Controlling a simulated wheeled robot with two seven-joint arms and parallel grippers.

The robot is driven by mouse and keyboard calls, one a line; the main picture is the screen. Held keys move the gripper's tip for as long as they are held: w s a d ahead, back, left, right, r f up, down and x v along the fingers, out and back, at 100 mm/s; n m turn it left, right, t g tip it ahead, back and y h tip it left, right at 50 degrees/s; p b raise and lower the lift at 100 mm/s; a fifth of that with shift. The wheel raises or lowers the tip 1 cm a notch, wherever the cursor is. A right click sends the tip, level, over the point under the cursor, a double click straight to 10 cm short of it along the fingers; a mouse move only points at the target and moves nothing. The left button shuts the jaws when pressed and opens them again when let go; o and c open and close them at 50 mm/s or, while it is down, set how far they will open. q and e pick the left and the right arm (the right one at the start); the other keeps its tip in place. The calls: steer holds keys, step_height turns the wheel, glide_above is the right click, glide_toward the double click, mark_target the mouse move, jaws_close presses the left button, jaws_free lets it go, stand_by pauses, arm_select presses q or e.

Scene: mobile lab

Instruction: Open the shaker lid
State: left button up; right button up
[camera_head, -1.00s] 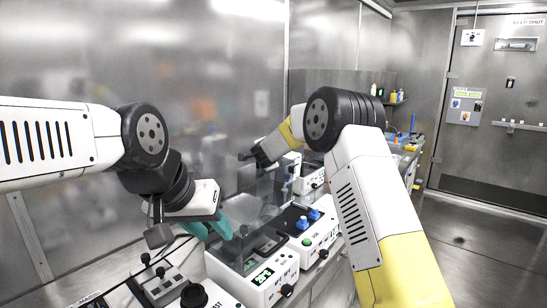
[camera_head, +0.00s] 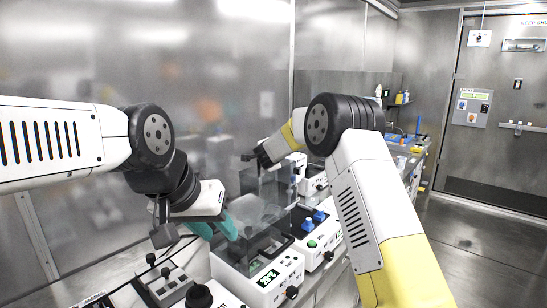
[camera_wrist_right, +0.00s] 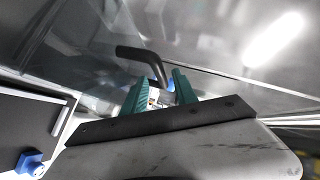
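The shaker (camera_head: 262,278) is a white box with a green-lit display at lower middle in the head view. Its clear lid (camera_head: 262,208) stands above it; its exact angle is hard to tell. In the right wrist view the clear panel of the lid (camera_wrist_right: 90,72) carries a bent black handle (camera_wrist_right: 140,54). My right gripper (camera_wrist_right: 158,84) has its teal fingers apart, with the handle's lower end showing between or just beyond them; contact cannot be told. My left gripper (camera_head: 222,233) has teal fingers apart and empty, left of the lid.
A white unit with blue knobs (camera_head: 316,246) stands right of the shaker. Another device with a black knob (camera_head: 198,296) is at the lower left. A metal wall stands behind the bench. Open floor (camera_head: 475,245) lies to the right.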

steer(key=v, duration=0.7)
steer(key=shift+s, duration=0.35)
steer(key=shift+r, duration=0.1)
